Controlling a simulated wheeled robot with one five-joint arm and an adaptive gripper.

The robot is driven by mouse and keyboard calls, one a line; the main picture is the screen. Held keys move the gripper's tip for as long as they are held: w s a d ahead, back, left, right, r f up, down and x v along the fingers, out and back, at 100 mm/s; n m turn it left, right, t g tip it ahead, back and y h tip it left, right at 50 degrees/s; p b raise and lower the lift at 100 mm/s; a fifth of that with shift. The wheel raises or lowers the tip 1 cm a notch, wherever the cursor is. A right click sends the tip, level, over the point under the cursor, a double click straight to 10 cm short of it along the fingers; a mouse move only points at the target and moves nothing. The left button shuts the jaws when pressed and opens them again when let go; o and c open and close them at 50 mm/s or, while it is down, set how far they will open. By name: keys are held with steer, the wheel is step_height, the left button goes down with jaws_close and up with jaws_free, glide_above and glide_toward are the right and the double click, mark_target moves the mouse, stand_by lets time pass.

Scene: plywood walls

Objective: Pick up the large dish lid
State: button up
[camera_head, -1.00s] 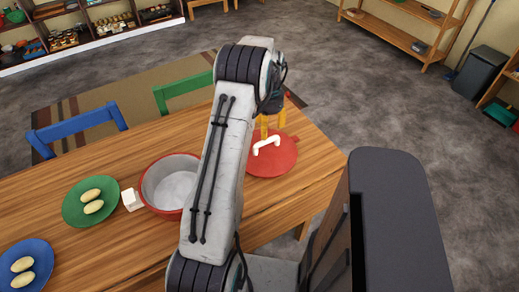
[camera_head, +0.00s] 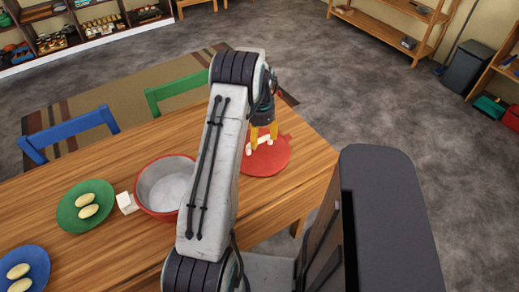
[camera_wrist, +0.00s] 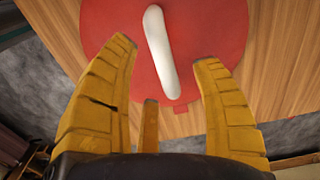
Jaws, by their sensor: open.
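The large dish lid (camera_head: 268,161) is a red disc with a white bar handle, lying flat on the wooden table right of the pot. In the wrist view the lid (camera_wrist: 215,45) fills the upper middle, and its white handle (camera_wrist: 161,52) runs lengthwise between the lines of my fingers. My gripper (camera_head: 263,134) has yellow fingers, spread open and empty, above the lid near the handle. In the wrist view my gripper (camera_wrist: 165,75) shows the handle ahead of the fingertips, with no clear contact. My arm hides part of the table.
A red-rimmed pot (camera_head: 165,186) stands left of my arm, beside a small white block (camera_head: 126,203). A green plate (camera_head: 75,212) and a blue plate (camera_head: 22,262) hold yellowish oval items. Blue (camera_head: 68,135) and green (camera_head: 178,93) chairs stand behind the table (camera_head: 108,251).

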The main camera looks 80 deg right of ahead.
mark_target(260, 140)
steer(key=shift+f, duration=1.5)
steer(key=shift+c, duration=0.4)
jaws_close()
